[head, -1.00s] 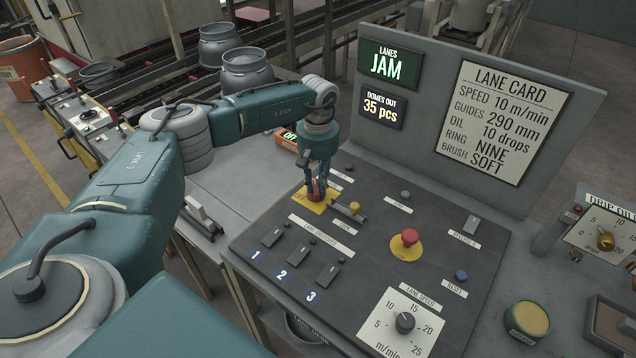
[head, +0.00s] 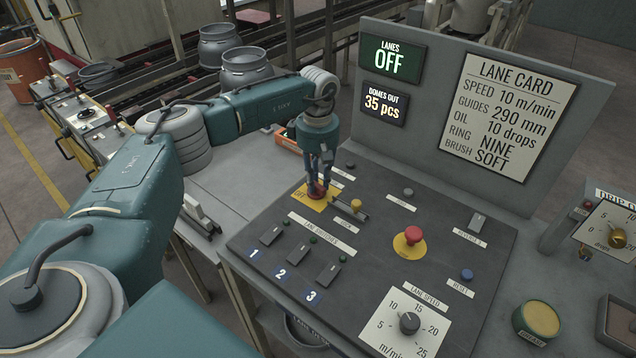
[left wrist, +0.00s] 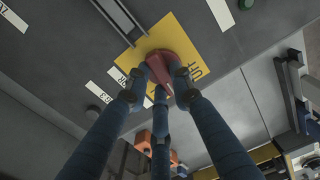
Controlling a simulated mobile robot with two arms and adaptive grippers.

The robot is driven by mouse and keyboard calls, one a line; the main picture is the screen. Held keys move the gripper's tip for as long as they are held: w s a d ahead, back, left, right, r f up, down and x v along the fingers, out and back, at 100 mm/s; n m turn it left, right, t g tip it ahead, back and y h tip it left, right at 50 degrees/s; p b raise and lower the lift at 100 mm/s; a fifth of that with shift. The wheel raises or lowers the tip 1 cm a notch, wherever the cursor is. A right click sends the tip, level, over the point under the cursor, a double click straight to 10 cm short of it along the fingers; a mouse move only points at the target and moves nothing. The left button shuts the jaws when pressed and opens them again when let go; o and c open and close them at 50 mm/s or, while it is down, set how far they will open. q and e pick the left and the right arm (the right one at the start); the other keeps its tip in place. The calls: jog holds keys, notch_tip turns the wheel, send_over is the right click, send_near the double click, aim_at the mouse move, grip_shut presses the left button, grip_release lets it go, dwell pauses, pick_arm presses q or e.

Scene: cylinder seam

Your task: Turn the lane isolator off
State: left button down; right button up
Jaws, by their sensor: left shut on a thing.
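The lane isolator is a red rotary knob (head: 316,190) on a yellow plate (head: 308,201) at the back left of the dark panel. My left gripper (head: 319,181) points down over it with its fingers closed around the knob. In the left wrist view the knob (left wrist: 170,62) sits between the blue fingers of the gripper (left wrist: 160,84), on the yellow plate (left wrist: 205,48). The fingers cover part of the knob. The green display (head: 390,60) reads LANES OFF. My right gripper is not in view.
A yellow-ended lock part (head: 356,205) sits close to the right of the plate. A red mushroom button (head: 413,234), numbered lane switches (head: 328,274) and a speed dial (head: 409,322) are on the same panel. An upright board with a lane card (head: 508,117) stands behind.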

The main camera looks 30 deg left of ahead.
aim_at(316, 182)
pick_arm(q)
jog(key=n+b, duration=0.1)
jog(key=n, duration=0.4)
jog(key=shift+a+n, duration=0.15)
jog(key=shift+n, duration=0.25)
jog(key=n, duration=0.4)
jog(key=shift+a+r+n, duration=0.1)
jog(key=shift+r+n, duration=0.05)
jog(key=shift+n, duration=0.15)
jog(key=c, duration=1.5)
grip_release()
notch_tip(316, 182, up, 12)
jog(key=shift+f, duration=0.1)
